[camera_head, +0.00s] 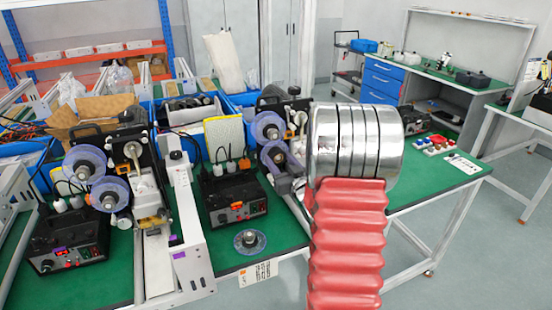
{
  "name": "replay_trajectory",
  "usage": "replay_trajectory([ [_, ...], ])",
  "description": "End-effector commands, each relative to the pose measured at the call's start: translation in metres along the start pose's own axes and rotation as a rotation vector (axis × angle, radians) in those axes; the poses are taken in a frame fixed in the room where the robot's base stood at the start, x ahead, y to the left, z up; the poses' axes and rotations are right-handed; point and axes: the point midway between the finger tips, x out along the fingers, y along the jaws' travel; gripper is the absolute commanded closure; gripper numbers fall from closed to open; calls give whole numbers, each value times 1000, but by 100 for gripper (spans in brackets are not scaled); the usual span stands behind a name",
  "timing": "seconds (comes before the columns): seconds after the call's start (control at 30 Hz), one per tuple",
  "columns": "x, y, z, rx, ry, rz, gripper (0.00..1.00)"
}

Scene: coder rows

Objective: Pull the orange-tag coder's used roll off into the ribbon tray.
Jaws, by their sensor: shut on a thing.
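The right-hand coder has a small orange mark on the label (243,281) at the bench edge in front of it. Its upper purple-blue roll (267,126) sits on the black coder plate. Its lower roll (270,153) is just below, partly hidden. My gripper (287,178), a dark grey piece left of my chrome wrist and red sleeve, is shut at the lower roll's right and lower edge. The roll still appears at the coder. My wrist hides most of the jaws. I cannot make out which container is the ribbon tray.
A second coder with two purple rolls (85,162) stands left, beyond a white rail (188,225). A black control box (232,195) stands below the right coder. A loose disc (250,241) lies on the green mat. Blue bins (20,150) stand behind. Small coloured items (433,144) lie right.

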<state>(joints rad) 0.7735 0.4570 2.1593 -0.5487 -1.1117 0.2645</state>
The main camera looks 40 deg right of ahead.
Motion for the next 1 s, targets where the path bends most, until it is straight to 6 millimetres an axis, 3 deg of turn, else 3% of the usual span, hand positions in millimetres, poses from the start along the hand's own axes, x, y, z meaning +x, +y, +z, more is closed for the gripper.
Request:
replay_trajectory([
  [1.0,-23,0,0,0,0,0,74],
])
